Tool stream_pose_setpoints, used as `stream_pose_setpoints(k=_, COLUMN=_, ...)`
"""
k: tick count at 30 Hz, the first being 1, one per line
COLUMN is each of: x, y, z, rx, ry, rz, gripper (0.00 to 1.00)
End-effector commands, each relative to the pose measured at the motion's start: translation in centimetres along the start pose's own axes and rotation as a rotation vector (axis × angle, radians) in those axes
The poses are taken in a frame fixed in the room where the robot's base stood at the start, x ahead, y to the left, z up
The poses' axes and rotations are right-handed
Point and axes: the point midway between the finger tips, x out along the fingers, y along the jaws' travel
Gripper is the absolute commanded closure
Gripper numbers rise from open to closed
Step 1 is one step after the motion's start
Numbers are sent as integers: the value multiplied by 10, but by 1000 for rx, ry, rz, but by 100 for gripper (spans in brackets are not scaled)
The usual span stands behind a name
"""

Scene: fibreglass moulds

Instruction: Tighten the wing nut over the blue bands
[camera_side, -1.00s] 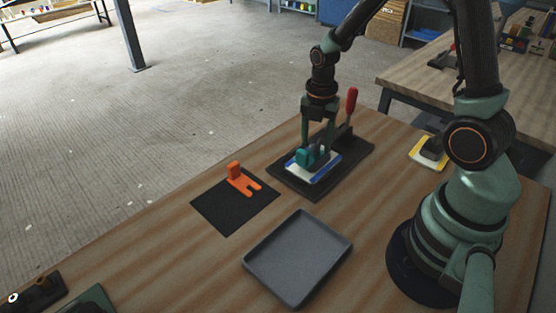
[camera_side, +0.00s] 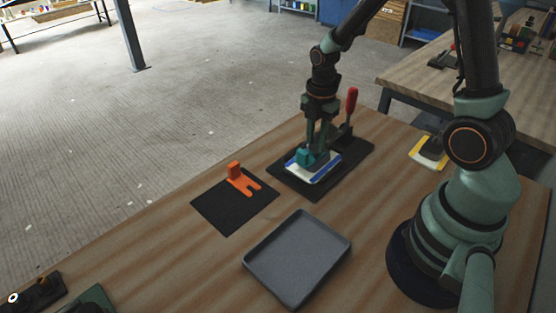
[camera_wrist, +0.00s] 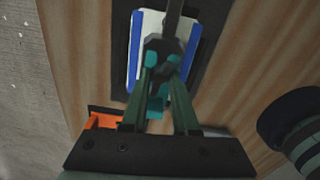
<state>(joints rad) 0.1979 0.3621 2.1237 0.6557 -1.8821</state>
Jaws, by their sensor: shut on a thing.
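The white mould with two blue bands (camera_side: 318,171) lies on a dark base plate (camera_side: 290,181); it also shows at the top of the wrist view (camera_wrist: 136,45). My gripper (camera_side: 313,149) points down over the mould, its green fingers close together. In the wrist view my gripper (camera_wrist: 162,68) is shut at the dark clamp end over the mould, between the blue bands. Teal parts (camera_wrist: 157,100) show at and between the fingers. The wing nut is mostly hidden by the fingertips, and its outline and turn cannot be told.
A red-handled clamp (camera_side: 350,105) stands behind the mould. An orange forked piece (camera_side: 241,180) lies on a black mat (camera_side: 222,212) to the left. An empty grey tray (camera_side: 256,277) is in front. A yellow-banded mould (camera_side: 420,153) lies to the right.

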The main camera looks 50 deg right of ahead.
Motion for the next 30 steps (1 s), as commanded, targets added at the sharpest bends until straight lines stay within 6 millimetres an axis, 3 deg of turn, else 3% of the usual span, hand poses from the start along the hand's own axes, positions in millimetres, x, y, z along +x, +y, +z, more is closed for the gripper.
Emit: stream_pose_setpoints(k=30, x=-1, y=0, z=0, rx=964, ry=0, rz=0, gripper=100)
